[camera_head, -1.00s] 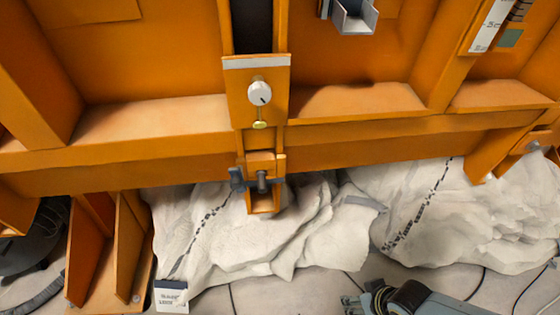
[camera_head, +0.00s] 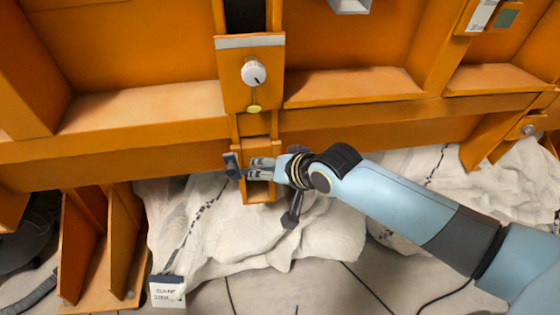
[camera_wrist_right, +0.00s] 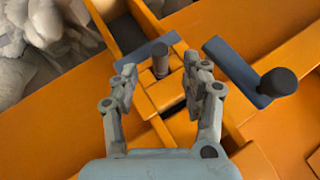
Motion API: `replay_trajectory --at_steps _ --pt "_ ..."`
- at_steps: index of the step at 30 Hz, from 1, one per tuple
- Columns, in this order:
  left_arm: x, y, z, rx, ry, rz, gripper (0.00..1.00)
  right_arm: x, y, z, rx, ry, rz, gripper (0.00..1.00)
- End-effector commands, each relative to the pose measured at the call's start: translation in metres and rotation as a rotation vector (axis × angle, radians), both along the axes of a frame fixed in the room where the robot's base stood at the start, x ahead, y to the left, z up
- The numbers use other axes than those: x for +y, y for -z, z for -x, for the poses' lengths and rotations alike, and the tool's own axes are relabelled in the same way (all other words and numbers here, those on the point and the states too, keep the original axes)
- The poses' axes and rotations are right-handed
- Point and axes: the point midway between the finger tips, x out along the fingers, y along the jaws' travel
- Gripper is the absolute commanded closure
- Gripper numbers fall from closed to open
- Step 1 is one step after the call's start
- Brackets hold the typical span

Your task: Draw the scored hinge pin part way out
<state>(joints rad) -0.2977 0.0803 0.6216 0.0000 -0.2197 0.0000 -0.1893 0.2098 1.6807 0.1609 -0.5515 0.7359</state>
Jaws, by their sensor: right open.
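A short grey pin (camera_wrist_right: 160,58) stands up from the orange hinge block (camera_wrist_right: 165,92) in the right wrist view. Any scoring on it is too small to see. My right gripper (camera_wrist_right: 159,68) is open, with one fingertip on each side of the pin in that view; contact cannot be told. In the head view my right gripper (camera_head: 262,168) reaches in from the right, over the orange bracket (camera_head: 258,196) below the beam, and covers the pin. A dark grey fitting (camera_head: 233,165) sits just left of the fingertips. My left gripper is not in view.
A grey crank with a dark knob (camera_wrist_right: 278,82) stands right of my fingers in the wrist view. The orange beam (camera_head: 120,152) runs across; pale sheeting (camera_head: 230,245) lies below.

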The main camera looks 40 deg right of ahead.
Motion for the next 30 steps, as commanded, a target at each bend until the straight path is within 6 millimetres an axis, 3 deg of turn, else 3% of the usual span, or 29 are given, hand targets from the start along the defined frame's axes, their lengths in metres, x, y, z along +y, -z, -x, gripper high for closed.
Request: replay_trajectory --at_steps 7,18,28,30 --pt "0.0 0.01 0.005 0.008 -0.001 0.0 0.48 0.0 0.02 -0.025 0.0 0.001 -0.001 0.53" --pt "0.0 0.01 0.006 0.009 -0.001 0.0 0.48 0.0 0.022 -0.029 0.0 0.0 0.0 0.53" --pt "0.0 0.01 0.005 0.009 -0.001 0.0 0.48 0.0 0.023 -0.029 0.001 0.0 0.0 0.96" --pt "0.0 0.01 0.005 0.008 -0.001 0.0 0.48 0.0 0.023 -0.029 0.001 0.0 0.0 1.0"
